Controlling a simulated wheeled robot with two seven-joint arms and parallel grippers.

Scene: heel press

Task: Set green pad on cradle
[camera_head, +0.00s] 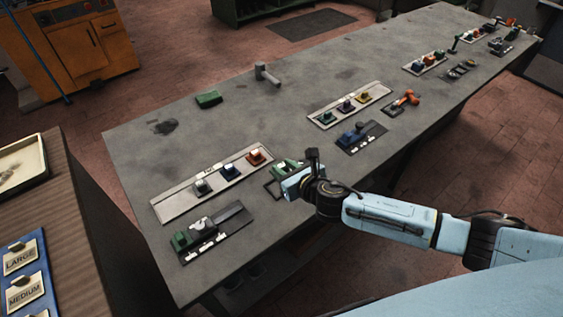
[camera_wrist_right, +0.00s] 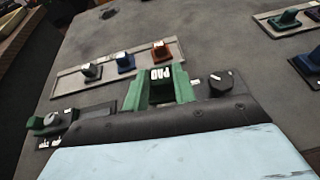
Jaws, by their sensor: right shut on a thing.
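My right gripper (camera_head: 297,182) is low over the near edge of the grey table. It is shut on a green piece (camera_head: 283,167), which I take for the green pad; the hand hides part of it. In the right wrist view the green piece (camera_wrist_right: 145,92) stands at the fingers, with a small white part between its sides. A dark frame (camera_head: 270,188) lies beside the gripper. To its left is a dark plate (camera_head: 236,215) with a green and grey fixture (camera_head: 184,240); I cannot tell which part is the cradle. My left gripper is not in view.
A pale tray (camera_head: 172,208) behind holds grey-green, blue (camera_head: 230,171) and orange (camera_head: 256,157) pieces. A black knob (camera_wrist_right: 220,82) is right of the gripper. A loose green block (camera_head: 208,98) and a grey post (camera_head: 267,75) stand farther back. The table's middle is mostly clear.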

